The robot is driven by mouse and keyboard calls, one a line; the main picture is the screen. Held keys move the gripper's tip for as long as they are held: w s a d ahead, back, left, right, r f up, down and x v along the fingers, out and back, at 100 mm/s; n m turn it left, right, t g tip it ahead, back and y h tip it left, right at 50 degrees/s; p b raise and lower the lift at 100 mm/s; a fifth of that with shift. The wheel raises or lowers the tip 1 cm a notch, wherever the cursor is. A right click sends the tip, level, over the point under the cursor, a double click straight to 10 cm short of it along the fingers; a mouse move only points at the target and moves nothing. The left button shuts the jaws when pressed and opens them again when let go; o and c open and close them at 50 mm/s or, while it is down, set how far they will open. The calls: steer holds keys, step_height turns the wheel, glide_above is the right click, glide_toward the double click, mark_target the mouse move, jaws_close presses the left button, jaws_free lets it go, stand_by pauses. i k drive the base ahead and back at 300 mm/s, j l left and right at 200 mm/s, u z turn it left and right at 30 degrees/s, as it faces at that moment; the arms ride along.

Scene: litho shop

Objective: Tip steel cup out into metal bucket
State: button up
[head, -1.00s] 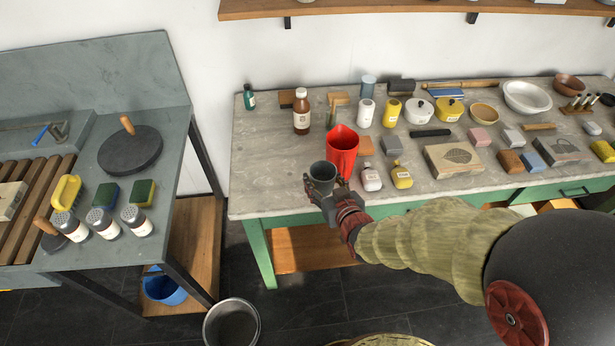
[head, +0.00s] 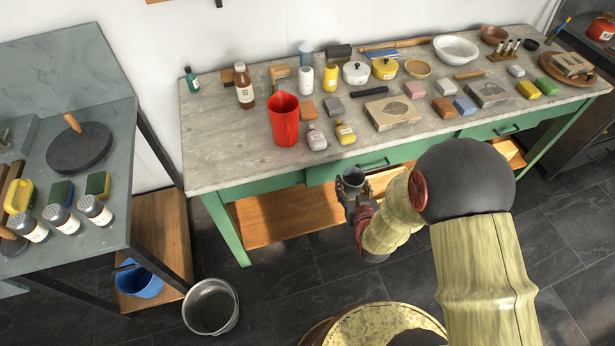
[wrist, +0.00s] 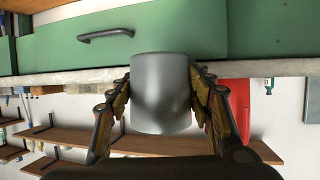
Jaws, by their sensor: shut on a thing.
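The steel cup (head: 353,179) is a small grey metal cup. My gripper (head: 354,192) is shut on it and holds it roughly upright in front of the table, below the level of the tabletop. In the wrist view the cup (wrist: 161,92) sits between both fingers; its contents cannot be made out. The metal bucket (head: 211,308) is a round, open silver pail on the dark floor at the lower left. The gripper and cup are apart from it, above and to its right.
The green-framed table (head: 225,162) holds a red jug (head: 284,119), bottles, blocks and bowls. A grey bench (head: 115,170) stands at left, with a blue bucket (head: 142,282) on its lower shelf. Floor (head: 290,290) between the metal bucket and my arm is clear.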

mark_target(209, 306)
steer(key=j+u, duration=0.1)
steer(key=u, duration=2)
steer(key=i+l+u, duration=0.15)
steer(key=i+l, duration=0.2)
steer(key=i, duration=0.15)
